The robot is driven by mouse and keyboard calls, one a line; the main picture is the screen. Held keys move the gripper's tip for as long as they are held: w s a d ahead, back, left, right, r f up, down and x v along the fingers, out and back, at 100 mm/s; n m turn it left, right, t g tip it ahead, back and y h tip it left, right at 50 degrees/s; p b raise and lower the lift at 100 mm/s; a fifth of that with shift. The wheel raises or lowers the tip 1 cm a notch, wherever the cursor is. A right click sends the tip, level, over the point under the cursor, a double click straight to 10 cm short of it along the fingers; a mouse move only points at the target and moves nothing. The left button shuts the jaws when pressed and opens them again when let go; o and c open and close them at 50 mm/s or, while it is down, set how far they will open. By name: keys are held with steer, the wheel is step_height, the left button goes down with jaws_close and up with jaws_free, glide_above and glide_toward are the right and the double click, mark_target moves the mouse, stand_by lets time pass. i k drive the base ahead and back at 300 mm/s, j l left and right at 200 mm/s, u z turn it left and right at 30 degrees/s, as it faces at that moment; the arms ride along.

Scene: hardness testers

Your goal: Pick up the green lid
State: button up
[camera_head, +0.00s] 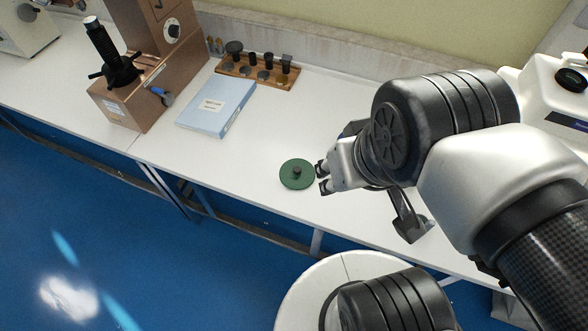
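The green lid (291,182) is a flat round disc with a dark knob in its middle. It lies on the white bench (225,165) near the front edge. My gripper (322,178) is just to the right of the lid, with its two dark fingertips apart and pointing toward the knob. Nothing shows between the fingertips. I cannot tell whether the fingertips are above the lid's rim or only beside it. The lid's top is almost fully visible.
A light blue book (217,105) lies behind and left of the lid. A wooden rack (258,72) with several dark-topped pieces stands by the wall. A copper-coloured tester (140,80) stands at the left. The bench around the lid is clear.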

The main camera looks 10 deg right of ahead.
mark_target(295, 174)
steer(key=i+j+z, duration=0.15)
steer(key=j, duration=0.15)
steer(key=i+j+z, duration=0.15)
steer(key=j, duration=0.15)
steer(key=i+j+z, duration=0.15)
steer(key=j, duration=0.15)
steer(key=j+z, duration=0.2)
steer(key=j, duration=0.15)
